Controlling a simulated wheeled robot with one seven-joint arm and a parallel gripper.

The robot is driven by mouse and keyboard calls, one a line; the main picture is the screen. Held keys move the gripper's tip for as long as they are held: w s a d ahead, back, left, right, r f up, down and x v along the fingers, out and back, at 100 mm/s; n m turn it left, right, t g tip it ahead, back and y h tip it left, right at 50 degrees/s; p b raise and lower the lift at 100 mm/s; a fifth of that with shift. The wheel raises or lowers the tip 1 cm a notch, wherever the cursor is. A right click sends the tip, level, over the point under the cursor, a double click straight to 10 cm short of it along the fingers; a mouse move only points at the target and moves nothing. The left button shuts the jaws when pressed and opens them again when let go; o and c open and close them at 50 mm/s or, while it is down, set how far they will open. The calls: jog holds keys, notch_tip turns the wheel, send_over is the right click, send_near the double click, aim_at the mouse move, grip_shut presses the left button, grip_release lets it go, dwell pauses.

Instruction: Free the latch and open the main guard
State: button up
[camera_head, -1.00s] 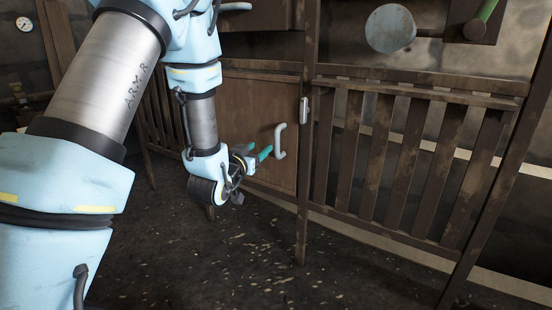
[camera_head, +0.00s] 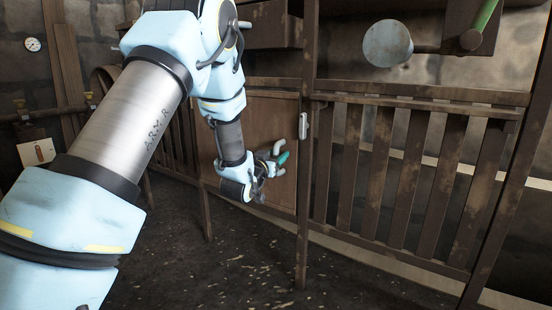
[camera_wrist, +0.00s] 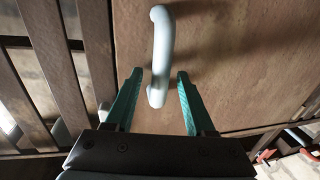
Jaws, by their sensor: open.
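The main guard appears to be the brown panel (camera_head: 262,122) behind my gripper in the head view; it stands flush in its frame. Its pale curved handle (camera_head: 277,148) is partly hidden by my gripper (camera_head: 280,160). A small pale latch (camera_head: 302,125) sits upright on the post just right of the panel. In the wrist view, the panel (camera_wrist: 230,60) fills the background. The handle (camera_wrist: 160,40) runs lengthwise, its near end between the teal fingertips of my gripper (camera_wrist: 160,74). The fingers are open, with a gap on each side. Contact with the handle is not visible.
A slatted brown fence (camera_head: 400,180) stands right of the post (camera_head: 303,230). A grey round part (camera_head: 387,43) and a green rod (camera_head: 482,22) are above it. Wall pipes and a gauge (camera_head: 33,44) are at far left. The speckled dark floor (camera_head: 240,270) in front is clear.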

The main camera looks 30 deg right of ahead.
grip_shut()
dwell(0.5)
dwell(1.0)
